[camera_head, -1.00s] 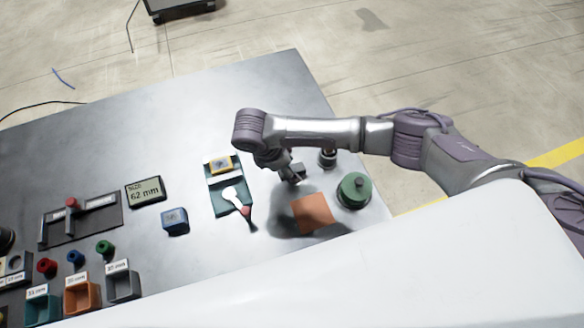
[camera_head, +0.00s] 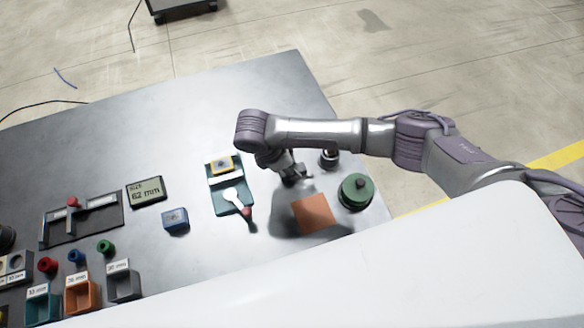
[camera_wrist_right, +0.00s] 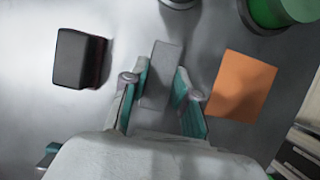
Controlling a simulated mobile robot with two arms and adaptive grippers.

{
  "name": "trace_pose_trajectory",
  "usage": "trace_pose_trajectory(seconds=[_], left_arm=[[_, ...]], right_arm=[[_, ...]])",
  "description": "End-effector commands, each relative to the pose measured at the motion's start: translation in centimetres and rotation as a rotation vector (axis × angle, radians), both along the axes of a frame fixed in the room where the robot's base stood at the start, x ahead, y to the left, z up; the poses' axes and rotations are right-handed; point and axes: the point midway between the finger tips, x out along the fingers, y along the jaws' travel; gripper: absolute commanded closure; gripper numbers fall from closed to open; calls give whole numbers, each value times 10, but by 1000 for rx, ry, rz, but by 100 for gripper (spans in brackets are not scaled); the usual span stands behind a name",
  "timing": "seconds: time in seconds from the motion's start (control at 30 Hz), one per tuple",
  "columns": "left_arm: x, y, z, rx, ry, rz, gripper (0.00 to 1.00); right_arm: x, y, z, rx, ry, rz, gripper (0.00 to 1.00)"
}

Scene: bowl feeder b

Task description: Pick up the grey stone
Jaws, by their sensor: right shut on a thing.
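The grey stone (camera_wrist_right: 163,72) is a flat, oblong grey block in the right wrist view. My right gripper (camera_wrist_right: 160,98) is shut on it, with one teal-lined finger on each side, and its far end sticks out beyond the fingertips. In the head view my right gripper (camera_head: 296,177) is low over the right part of the table, just above the orange square. The stone is mostly hidden there by the gripper. I cannot tell whether it is clear of the tabletop. My left gripper is in neither view.
A dark block (camera_wrist_right: 80,58) lies left of the gripper in the wrist view. Near the gripper are an orange square (camera_head: 313,213), a green round piece (camera_head: 356,191), a dark cylinder (camera_head: 329,158) and a teal board (camera_head: 228,172). The table's far left (camera_head: 150,130) is clear.

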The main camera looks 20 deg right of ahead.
Motion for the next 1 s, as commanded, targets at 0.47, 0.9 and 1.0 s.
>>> trace_pose_trajectory(seconds=[0.47, 0.9, 1.0], left_arm=[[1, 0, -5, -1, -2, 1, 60], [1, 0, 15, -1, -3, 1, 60], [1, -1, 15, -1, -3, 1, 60]], right_arm=[[-38, -5, 64, 2, -1, 4, 100], [-110, -13, 107, 1, -2, 1, 100], [-114, -14, 108, 0, 0, -1, 100]])
